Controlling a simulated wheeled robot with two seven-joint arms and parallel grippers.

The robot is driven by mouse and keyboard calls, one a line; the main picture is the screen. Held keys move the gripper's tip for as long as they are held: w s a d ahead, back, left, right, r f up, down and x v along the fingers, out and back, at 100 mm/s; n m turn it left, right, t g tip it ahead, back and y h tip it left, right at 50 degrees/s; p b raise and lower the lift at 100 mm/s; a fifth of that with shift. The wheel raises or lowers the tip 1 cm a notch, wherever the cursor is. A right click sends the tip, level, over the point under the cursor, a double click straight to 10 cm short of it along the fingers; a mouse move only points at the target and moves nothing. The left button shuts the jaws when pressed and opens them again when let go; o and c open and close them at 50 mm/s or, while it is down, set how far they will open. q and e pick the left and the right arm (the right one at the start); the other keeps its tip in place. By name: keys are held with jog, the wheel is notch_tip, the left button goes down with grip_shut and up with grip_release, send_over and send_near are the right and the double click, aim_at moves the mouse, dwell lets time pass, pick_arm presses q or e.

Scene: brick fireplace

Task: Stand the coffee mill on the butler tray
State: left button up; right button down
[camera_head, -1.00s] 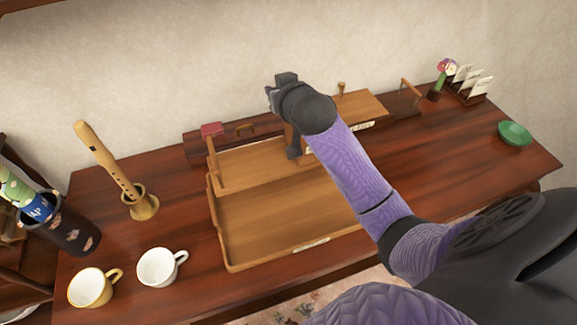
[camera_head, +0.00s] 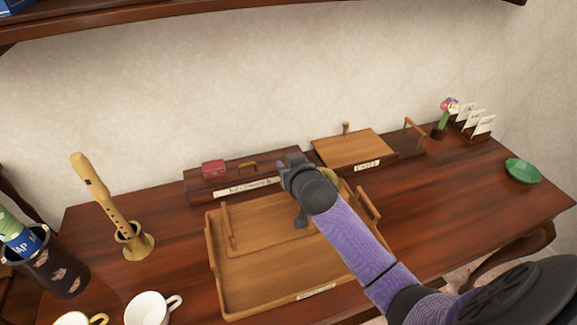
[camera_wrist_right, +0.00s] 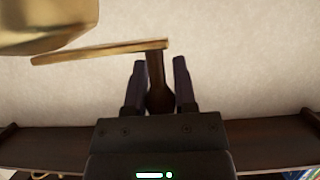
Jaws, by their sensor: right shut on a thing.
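The coffee mill shows in the right wrist view as a brass body (camera_wrist_right: 35,22) with a flat crank arm and a dark wooden knob (camera_wrist_right: 157,82). My right gripper (camera_wrist_right: 159,70) is shut on that knob. In the head view my right gripper (camera_head: 300,205) is over the back part of the butler tray (camera_head: 222,290), and my wrist hides most of the mill. I cannot tell whether the mill touches the tray. The tray is light wood with raised sides and upright handles, and it lies on the dark table. My left gripper is not in view.
A recorder (camera_head: 97,190) on a stand, a dark holder (camera_head: 52,268) and a white cup (camera_head: 147,309) stand left. Behind are a dark labelled board with a red box (camera_head: 213,168) and a wooden board (camera_head: 352,147). A green dish (camera_head: 522,171) lies right. The tray's front is clear.

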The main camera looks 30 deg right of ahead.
jog(key=shift+c, duration=2.1)
grip_release()
jog(key=p+v, duration=0.4)
jog(key=v, duration=0.8)
